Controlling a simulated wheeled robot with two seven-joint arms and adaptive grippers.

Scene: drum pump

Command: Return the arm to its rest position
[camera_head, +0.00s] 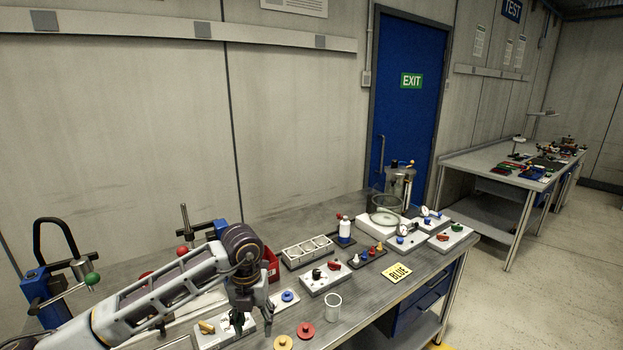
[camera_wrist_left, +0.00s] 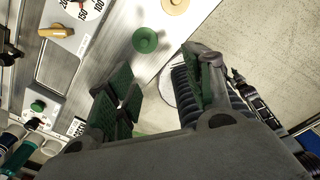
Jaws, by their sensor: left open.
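My left arm (camera_head: 165,290) reaches in from the left over the near part of the workbench (camera_head: 365,310). Its gripper (camera_head: 241,322) points down near a white panel with a yellow knob (camera_head: 206,327). In the left wrist view the gripper (camera_wrist_left: 160,80) has its green-padded fingers spread apart, with nothing held between them. A green disc (camera_wrist_left: 145,40) lies on the bench beyond the fingertips. The right gripper is in neither view.
Blue clamp stands (camera_head: 37,288) are at left. A yellow BLUE card (camera_head: 397,272) lies farther right.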

